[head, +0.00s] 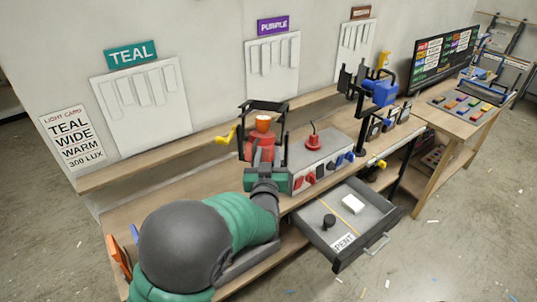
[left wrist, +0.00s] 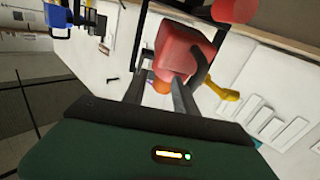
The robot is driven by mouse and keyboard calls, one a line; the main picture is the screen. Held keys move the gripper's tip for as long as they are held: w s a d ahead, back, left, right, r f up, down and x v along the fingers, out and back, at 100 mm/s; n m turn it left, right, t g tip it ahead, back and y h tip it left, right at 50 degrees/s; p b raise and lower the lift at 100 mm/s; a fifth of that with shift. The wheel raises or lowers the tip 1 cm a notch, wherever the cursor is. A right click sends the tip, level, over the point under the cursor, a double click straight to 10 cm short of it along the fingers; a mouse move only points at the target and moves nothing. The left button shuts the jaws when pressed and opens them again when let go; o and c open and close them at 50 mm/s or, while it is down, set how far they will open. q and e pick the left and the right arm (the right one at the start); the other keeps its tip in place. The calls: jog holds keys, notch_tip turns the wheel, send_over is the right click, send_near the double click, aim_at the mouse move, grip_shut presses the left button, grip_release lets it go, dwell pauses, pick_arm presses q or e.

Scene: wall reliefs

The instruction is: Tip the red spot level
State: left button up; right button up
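The red spot (head: 260,147) is a red lamp body with an orange front, in a black yoke on the bench. A yellow handle (head: 226,136) sticks out at its left. In the left wrist view, the red body (left wrist: 184,46) looks tilted, with the orange part (left wrist: 161,87) below it and the yellow handle (left wrist: 224,92) to its right. My left gripper (head: 262,158) is right in front of the lamp. Its two fingers (left wrist: 162,80) stand apart, reaching to the lamp's lower edge; whether they touch it is unclear. My right gripper is not in view.
A grey control box (head: 318,155) with a red plug stands right of the lamp. A blue lamp (head: 378,92) stands farther right. An open drawer (head: 345,218) sticks out in front. The wall holds TEAL (head: 131,55) and PURPLE (head: 272,25) signs above white relief panels.

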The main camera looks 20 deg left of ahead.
pick_arm(q)
jog(key=b+v, duration=0.6)
jog(key=v, duration=1)
jog(key=shift+s, duration=0.3)
jog(key=shift+f, duration=0.15)
